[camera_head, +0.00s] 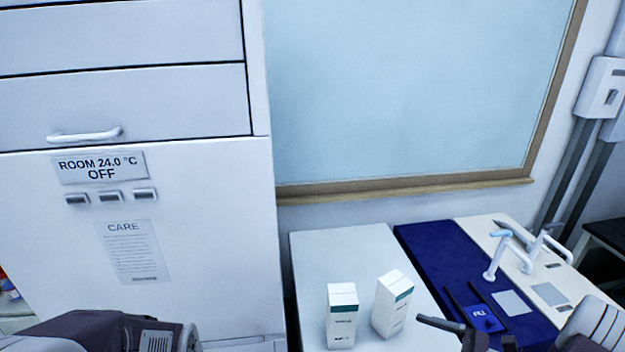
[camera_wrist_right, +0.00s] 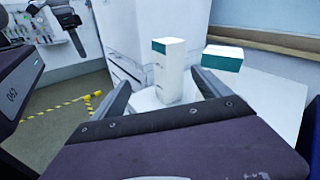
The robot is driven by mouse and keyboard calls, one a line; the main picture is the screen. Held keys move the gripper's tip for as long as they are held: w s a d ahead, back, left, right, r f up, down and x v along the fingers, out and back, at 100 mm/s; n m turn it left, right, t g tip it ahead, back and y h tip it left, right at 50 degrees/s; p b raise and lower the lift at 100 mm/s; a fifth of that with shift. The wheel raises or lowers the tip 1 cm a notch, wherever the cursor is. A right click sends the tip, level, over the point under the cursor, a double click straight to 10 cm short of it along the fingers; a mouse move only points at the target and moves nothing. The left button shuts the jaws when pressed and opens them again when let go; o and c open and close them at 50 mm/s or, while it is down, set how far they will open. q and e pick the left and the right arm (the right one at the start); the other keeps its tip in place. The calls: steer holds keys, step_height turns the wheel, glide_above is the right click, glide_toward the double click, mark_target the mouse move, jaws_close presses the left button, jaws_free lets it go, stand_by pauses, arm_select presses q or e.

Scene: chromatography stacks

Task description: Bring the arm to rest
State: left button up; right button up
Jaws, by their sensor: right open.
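My right gripper (camera_head: 458,332) is low at the right of the head view, its dark fingers pointing left. In the right wrist view, its fingers (camera_wrist_right: 163,90) are spread with nothing held between them. Beyond them stands a white box with a teal band (camera_wrist_right: 170,72), apart from the fingers. In the head view, two such boxes stand upright on the pale bench top, a left box (camera_head: 341,322) and a right box (camera_head: 391,305). Part of my left arm (camera_head: 110,332) shows at the lower left; its gripper is out of view.
A blue mat (camera_head: 437,243) lies right of the boxes, beside a cream panel (camera_head: 478,226) with white taps. A tall white cabinet (camera_head: 210,220) stands at the left. A framed pale board (camera_head: 400,90) hangs behind. Yellow-black tape (camera_wrist_right: 58,114) marks the floor.

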steer(key=s+a+r+n+g, duration=0.1)
steer(key=a+r+n+g, duration=0.2)
steer(key=a+n+g, duration=0.5)
steer(key=s+a+f+n+g+h, duration=0.2)
steer(key=s+a+n+g+h, duration=0.4)
steer(key=s+a, duration=0.45)
steer(key=w+d+f+n+t+h, duration=0.3)
steer(key=d+n+t+h, duration=0.3)
steer(key=d+n+h, duration=0.1)
steer(key=shift+w+d+f+n+h, duration=0.2)
steer(key=shift+d+f+n+h, duration=0.2)
steer(key=shift+d+n, duration=0.25)
